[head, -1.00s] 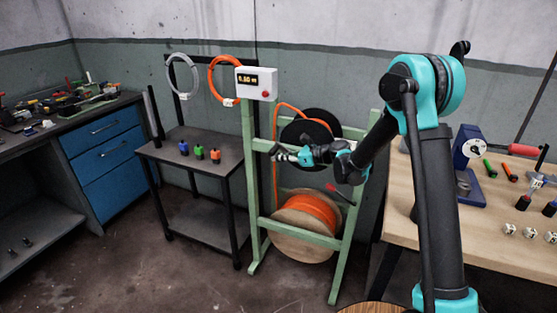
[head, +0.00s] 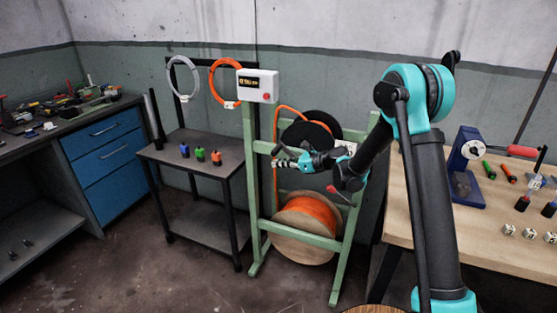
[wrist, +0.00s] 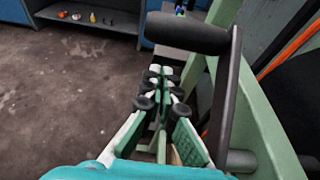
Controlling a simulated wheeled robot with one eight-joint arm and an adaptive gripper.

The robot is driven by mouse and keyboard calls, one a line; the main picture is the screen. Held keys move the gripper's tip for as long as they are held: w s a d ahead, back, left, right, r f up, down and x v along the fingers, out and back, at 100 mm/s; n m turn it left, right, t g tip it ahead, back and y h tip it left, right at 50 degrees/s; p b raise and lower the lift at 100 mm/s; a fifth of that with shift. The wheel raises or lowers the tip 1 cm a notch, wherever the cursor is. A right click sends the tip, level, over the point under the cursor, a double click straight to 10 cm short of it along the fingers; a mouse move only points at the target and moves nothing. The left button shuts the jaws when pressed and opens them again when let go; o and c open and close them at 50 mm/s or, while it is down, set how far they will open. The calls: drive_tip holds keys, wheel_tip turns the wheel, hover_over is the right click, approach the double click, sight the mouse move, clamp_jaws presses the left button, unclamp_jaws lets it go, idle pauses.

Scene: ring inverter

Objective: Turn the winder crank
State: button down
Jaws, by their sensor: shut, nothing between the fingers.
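The winder is a green frame (head: 249,135) with a black reel (head: 318,118) above a wooden drum of orange cable (head: 312,212). In the wrist view, a crank with a thick black handle (wrist: 188,33) and dark crank arm (wrist: 228,95) stands beside my fingers; the arm runs down to a green-grey shaft (wrist: 240,161). In the head view my arm hides the crank. My gripper (head: 277,164) points left in front of the frame. Its fingers (wrist: 163,78) are shut and empty, left of the crank arm. Contact with the crank is unclear.
A counter box (head: 257,85) with a blurred display tops the frame. A dark cart (head: 201,160) with small coloured pieces stands left. A wooden bench (head: 450,222) with tools is close on the right. Open floor (head: 170,285) lies in front.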

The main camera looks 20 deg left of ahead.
drive_tip(key=f+v, duration=0.1)
drive_tip(key=v, duration=0.8)
drive_tip(key=shift+d+f, duration=0.3)
drive_tip(key=shift+d, duration=0.3)
drive_tip(key=c, duration=2.3)
unclamp_jaws()
